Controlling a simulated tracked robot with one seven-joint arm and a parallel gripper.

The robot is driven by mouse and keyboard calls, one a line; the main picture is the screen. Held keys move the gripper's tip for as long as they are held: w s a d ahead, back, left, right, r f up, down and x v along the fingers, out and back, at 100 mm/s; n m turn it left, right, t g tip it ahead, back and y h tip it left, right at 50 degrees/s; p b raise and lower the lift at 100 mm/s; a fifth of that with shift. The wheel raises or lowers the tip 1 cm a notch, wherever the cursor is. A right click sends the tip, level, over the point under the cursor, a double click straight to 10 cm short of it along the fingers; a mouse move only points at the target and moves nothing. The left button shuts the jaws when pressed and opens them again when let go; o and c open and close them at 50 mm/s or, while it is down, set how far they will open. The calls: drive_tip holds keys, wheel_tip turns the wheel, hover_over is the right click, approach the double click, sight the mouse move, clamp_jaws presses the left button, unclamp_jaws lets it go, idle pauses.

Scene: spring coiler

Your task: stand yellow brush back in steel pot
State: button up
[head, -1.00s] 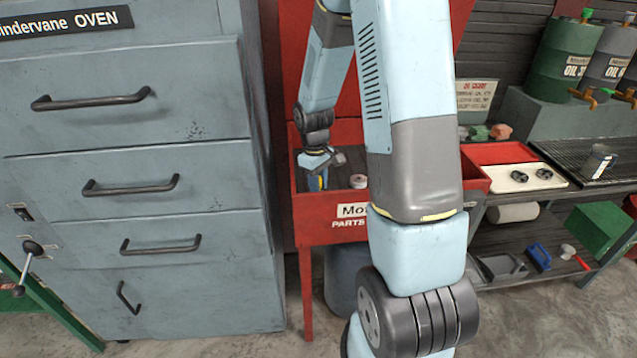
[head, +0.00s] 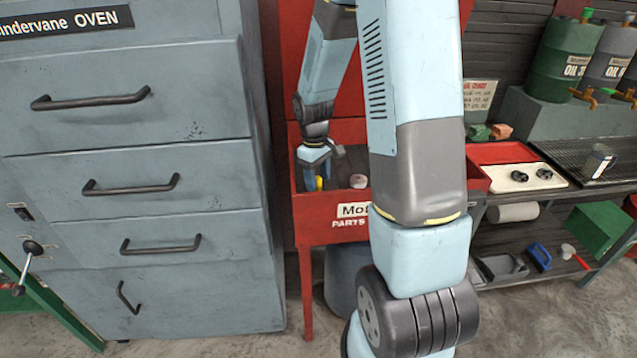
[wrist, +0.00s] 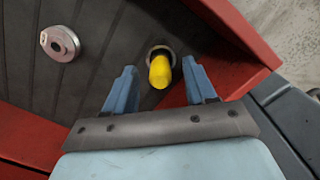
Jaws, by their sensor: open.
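The yellow brush (wrist: 160,72) shows in the wrist view as a yellow handle, seen nearly end-on. Its far end overlaps a round metal rim (wrist: 171,54) with a dark inside, which looks like the steel pot; the handle appears to stand in it, but its lower end is hidden. My gripper (wrist: 160,88) is open, with one blue finger on each side of the handle and visible gaps to both. In the head view, my gripper (head: 317,170) is low over the red parts bin, with a bit of the yellow brush (head: 319,184) showing at its fingers.
A pale ring-shaped part (wrist: 60,42) lies on the bin's dark ribbed floor; it also shows in the head view (head: 358,181). The bin's red wall (wrist: 222,30) rises close to the right of the brush. A grey oven cabinet (head: 130,190) stands left of the bin.

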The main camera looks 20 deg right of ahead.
wheel_tip(320, 180, up, 12)
drive_tip(key=f, duration=0.1)
drive_tip(key=s+a+r+m+t, duration=0.2)
drive_tip(key=s+r+m+t, duration=0.1)
drive_tip(key=s+r, duration=0.5)
drive_tip(key=s+a+r+m+t, duration=0.2)
drive_tip(key=s+r, duration=0.7)
drive_tip(key=s, duration=0.5)
drive_tip(key=shift+s+a+r+m+t, duration=0.15)
drive_tip(key=shift+s+a+m+t, duration=0.2)
drive_tip(key=shift+t, duration=0.25)
drive_tip(key=shift+c, duration=0.4)
drive_tip(key=shift+c, duration=0.8)
drive_tip(key=shift+d, duration=0.15)
